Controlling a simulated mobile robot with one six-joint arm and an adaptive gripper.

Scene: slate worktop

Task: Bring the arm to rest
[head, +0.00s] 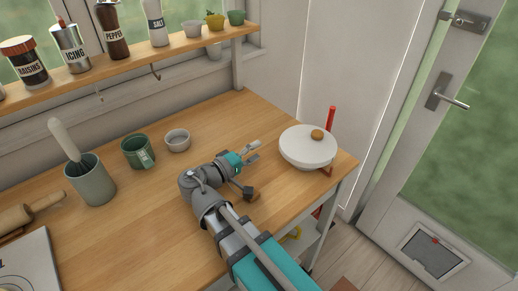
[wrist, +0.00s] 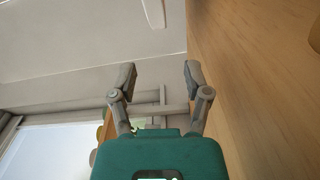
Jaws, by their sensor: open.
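My gripper (head: 256,151) is at the end of my grey and teal arm, over the right part of the wooden worktop (head: 136,232) in the head view. It points toward the back right. In the wrist view, the two fingers of my gripper (wrist: 159,77) stand apart with nothing between them. The worktop (wrist: 243,74) fills the right side of that view. The gripper is empty and left of a white lidded pot, apart from it.
The white pot (head: 306,150) with a wooden knob stands near the right edge, a red handle (head: 330,119) behind it. A small grey bowl (head: 177,140), a green mug (head: 137,152) and a utensil crock (head: 91,180) stand left. A shelf (head: 130,62) with jars hangs above. The worktop between is clear.

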